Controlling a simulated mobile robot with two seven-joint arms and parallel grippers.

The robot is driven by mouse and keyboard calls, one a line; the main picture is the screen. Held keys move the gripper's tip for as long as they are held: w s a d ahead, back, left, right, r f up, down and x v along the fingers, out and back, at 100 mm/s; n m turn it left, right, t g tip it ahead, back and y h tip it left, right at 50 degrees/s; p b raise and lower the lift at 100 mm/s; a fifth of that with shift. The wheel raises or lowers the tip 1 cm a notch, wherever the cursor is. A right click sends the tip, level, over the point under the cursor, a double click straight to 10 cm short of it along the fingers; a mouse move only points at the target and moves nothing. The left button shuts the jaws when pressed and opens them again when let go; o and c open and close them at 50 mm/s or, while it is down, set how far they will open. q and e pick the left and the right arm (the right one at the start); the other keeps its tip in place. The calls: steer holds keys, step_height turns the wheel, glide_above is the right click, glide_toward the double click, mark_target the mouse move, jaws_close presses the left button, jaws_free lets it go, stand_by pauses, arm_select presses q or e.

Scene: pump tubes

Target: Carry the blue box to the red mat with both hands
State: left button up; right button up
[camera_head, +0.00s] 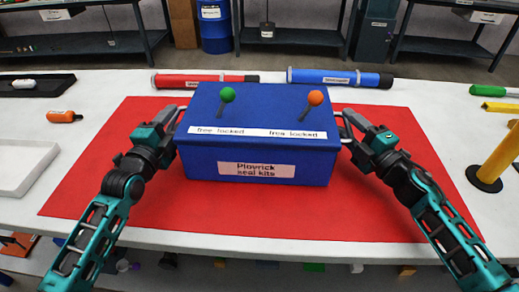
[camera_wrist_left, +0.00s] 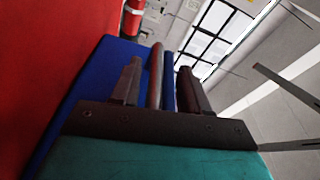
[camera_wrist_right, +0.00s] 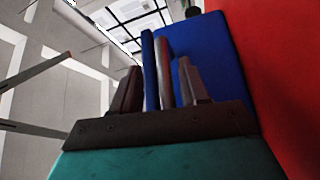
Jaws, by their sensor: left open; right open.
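The blue box (camera_head: 320,168) rests upright on the red mat (camera_head: 105,175), near its middle, with mat showing on both sides and in front. Its front label reads "Plowrick seal kits". My left gripper (camera_head: 178,120) is at the box's left side handle. In the left wrist view the handle (camera_wrist_left: 156,75) lies between its open fingers. My right gripper (camera_head: 343,122) is at the right side handle. In the right wrist view that handle (camera_wrist_right: 163,70) lies between its open fingers. Whether any finger touches a handle, I cannot tell.
A green-knobbed pin (camera_head: 227,95) and an orange-knobbed pin (camera_head: 315,98) stand on the box top. A red tube (camera_head: 200,80) and a blue tube (camera_head: 335,78) lie behind it. A white tray (camera_head: 22,165) is at left, a yellow post (camera_head: 499,158) at right.

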arm_select(q)
steer(key=s, duration=0.3)
steer(key=s+a, duration=0.1)
steer(key=s, duration=0.3)
steer(key=s+a, duration=0.1)
steer(key=s, duration=0.2)
steer(key=shift+s+a+f, duration=0.1)
steer(key=shift+s, duration=0.15)
arm_select(e)
steer(key=v, duration=1.1)
steer(key=shift+s+d, duration=0.15)
steer(key=shift+s, duration=0.05)
steer(key=shift+s+d, duration=0.15)
steer(key=shift+s, duration=0.05)
